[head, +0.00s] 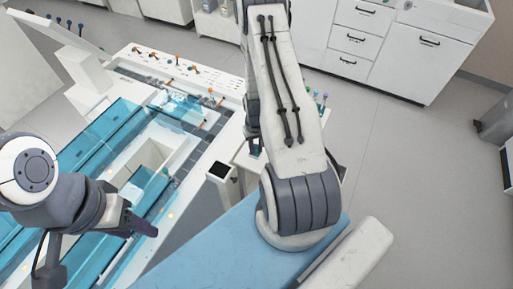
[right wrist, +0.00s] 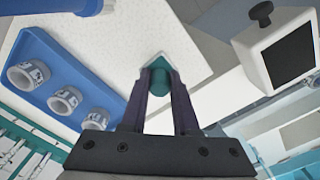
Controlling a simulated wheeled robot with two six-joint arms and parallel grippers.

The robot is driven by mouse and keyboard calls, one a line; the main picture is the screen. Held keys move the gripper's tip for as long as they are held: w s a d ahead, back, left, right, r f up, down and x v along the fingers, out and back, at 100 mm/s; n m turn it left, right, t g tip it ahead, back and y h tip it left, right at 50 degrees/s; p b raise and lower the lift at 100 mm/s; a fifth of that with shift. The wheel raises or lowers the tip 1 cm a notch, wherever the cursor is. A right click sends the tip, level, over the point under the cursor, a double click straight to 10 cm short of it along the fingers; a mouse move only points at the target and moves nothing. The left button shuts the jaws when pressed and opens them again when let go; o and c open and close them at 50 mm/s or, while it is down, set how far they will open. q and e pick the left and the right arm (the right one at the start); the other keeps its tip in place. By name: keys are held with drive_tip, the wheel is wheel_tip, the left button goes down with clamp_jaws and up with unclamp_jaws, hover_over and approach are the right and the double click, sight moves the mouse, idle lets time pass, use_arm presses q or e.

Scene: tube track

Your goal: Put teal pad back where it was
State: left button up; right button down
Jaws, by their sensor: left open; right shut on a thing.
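The teal pad (right wrist: 160,72) shows in the right wrist view between the fingertips of my right gripper (right wrist: 162,84), which is shut on it. The pad is over or against a white speckled surface (right wrist: 135,35); I cannot tell whether it touches. In the head view my right gripper (head: 254,138) is mostly hidden beside my arm, and the pad cannot be made out. My left gripper (head: 132,216) is open at the lower left, above the white and blue-glass machine (head: 190,165), with nothing visible in it.
A blue rack (right wrist: 60,75) with several round grey-white holders stands left of the right gripper. A white post with a dark screen (right wrist: 290,58) is at the right; it also shows in the head view (head: 221,170). White cabinets (head: 385,45) line the back. Grey floor (head: 420,180) is clear at right.

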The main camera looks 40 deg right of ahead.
drive_tip(key=shift+f, duration=0.6)
drive_tip(key=shift+f, duration=0.25)
drive_tip(key=c, duration=0.7)
unclamp_jaws()
drive_tip(key=shift+r, duration=0.1)
drive_tip(key=shift+r, duration=0.1)
